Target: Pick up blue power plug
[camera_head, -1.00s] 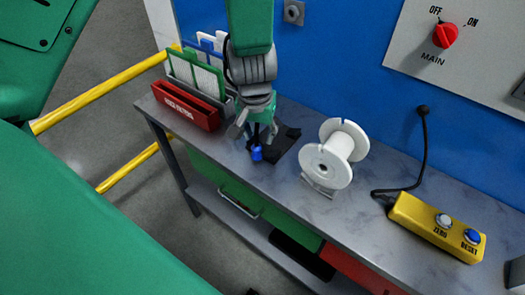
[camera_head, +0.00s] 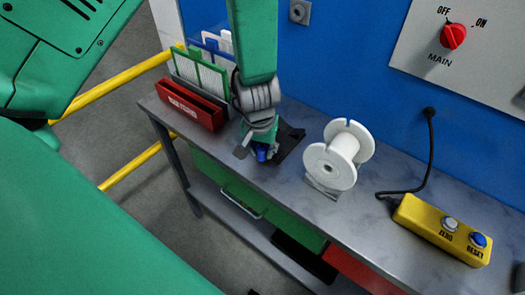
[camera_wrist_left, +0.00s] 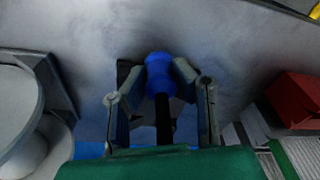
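The blue power plug (camera_head: 262,153) is at the front edge of a black holder (camera_head: 288,143) on the grey bench. My left gripper (camera_head: 255,150) reaches down over it from above, with one finger splayed to the left of the plug. In the left wrist view, the plug (camera_wrist_left: 161,75) lies between the two fingers of my left gripper (camera_wrist_left: 160,80), and a black cable (camera_wrist_left: 163,118) runs from it toward the palm. The fingers are apart, close on either side of the plug. Firm contact cannot be made out. My right gripper is not in view.
A white spool (camera_head: 331,165) stands right of the gripper. A red filter box (camera_head: 189,105) and upright panels (camera_head: 206,74) stand close on its left. A yellow button box (camera_head: 443,229) lies at the right. A blue wall (camera_head: 350,60) rises behind the bench (camera_head: 370,205).

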